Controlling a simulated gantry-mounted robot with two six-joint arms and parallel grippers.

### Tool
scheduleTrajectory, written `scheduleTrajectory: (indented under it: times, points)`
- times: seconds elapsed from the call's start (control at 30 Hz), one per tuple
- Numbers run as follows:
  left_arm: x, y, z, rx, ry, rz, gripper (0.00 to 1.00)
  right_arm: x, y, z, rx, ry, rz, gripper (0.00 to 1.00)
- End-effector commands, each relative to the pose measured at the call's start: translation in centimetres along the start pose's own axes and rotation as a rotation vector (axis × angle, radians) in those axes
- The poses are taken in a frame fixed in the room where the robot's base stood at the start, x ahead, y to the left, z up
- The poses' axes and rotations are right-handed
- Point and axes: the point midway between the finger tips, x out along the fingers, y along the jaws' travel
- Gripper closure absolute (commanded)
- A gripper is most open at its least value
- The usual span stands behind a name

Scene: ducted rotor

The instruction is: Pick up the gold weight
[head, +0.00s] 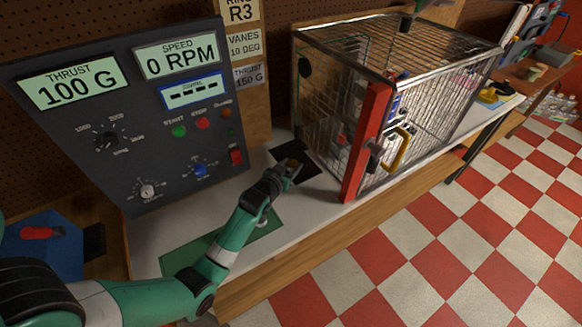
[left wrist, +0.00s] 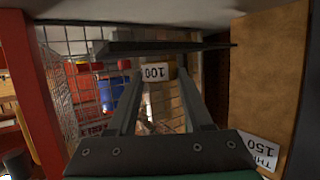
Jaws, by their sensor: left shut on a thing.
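The gold weight (head: 293,162) shows as a small brownish-gold piece at the tip of my left gripper (head: 290,168) in the head view, mostly hidden by the gripper. In the left wrist view the weight's white label reading 100 (left wrist: 155,72) is between the two fingertips of my left gripper (left wrist: 158,76). The left gripper is shut on the weight. In the head view it is over or near a black pad (head: 310,172) on the white bench. I cannot tell whether the weight touches the pad. My right gripper is not in view.
A wire cage (head: 430,75) with a red post (head: 367,140) and yellow handle (head: 398,150) stands just right of the gripper. A control panel (head: 130,120) reading THRUST 100 G and 0 RPM stands left. A green mat (head: 262,232) lies on the bench (head: 312,205) in front.

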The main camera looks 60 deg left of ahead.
Motion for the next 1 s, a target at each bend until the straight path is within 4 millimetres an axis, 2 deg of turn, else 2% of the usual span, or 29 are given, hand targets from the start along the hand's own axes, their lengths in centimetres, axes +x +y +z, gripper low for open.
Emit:
scheduleTrajectory:
  times: [0.13,0.37,0.4,0.5,0.6,0.8,1.0]
  points:
    - [-1.3,0.1,-2.8,-0.001,0.005,0.002,1.00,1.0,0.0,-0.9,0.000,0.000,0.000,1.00]
    - [-8.2,1.6,-6.8,0.000,0.006,0.003,1.00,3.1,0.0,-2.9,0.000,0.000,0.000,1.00]
    - [-9.5,2.0,-6.4,0.002,0.001,0.005,1.00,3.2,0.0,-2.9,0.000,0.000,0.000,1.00]
    - [-12.5,2.7,-6.9,0.002,-0.001,0.004,1.00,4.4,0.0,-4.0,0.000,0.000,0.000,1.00]
    - [-14.7,3.2,-7.0,0.002,-0.002,0.003,1.00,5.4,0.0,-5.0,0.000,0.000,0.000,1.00]
    - [-16.7,3.7,-6.8,0.000,0.000,0.001,1.00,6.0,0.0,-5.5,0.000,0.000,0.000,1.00]
    - [-16.8,3.7,-6.6,-0.001,0.002,-0.001,1.00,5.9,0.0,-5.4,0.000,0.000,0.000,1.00]
